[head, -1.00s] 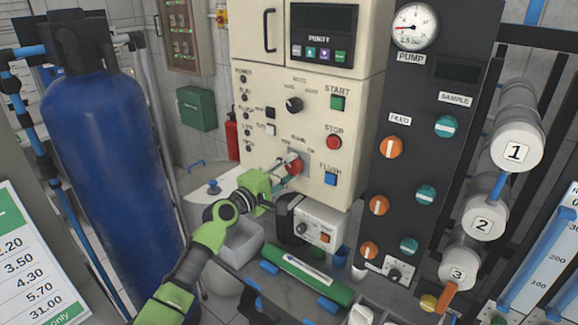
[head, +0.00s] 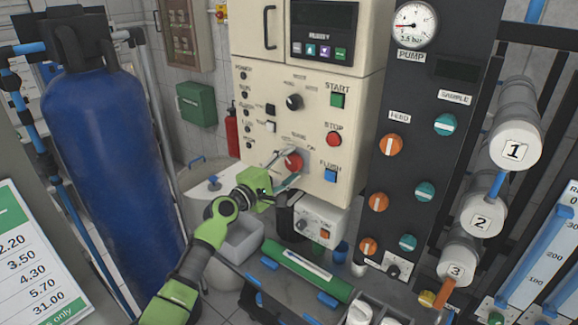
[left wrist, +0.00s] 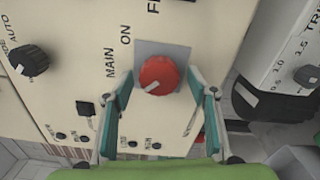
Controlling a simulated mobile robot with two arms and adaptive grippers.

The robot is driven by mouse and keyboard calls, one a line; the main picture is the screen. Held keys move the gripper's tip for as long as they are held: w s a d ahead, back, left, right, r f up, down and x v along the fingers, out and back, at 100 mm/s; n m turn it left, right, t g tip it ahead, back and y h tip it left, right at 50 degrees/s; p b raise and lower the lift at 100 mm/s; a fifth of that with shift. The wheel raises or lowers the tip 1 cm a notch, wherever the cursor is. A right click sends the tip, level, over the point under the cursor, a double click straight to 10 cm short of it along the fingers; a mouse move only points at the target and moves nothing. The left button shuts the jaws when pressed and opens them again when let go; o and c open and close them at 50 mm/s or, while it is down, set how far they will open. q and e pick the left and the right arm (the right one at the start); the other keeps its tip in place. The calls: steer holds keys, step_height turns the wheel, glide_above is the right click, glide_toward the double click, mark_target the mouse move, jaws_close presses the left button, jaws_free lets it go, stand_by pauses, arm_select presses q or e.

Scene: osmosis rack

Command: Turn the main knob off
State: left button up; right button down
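The main knob is a round red knob (head: 293,163) on the cream panel, and it also shows on a grey square plate in the left wrist view (left wrist: 159,74). Its white mark points to the lower left in that view, away from the printed "ON". My left gripper (head: 281,171) is at the knob. In the left wrist view the fingers (left wrist: 166,90) are spread on either side of the knob, with visible gaps. The left finger partly covers the panel beside the knob. My right gripper is not seen.
A black knob (head: 294,102), red stop button (head: 334,139) and blue flush button (head: 331,175) are on the same panel. A small white box (head: 318,222) sits close below the gripper. A blue tank (head: 112,170) stands left of my arm.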

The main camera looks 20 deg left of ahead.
arm_select(q)
steer(key=shift+s, duration=0.1)
steer(key=v, duration=1.2)
stand_by(0.4)
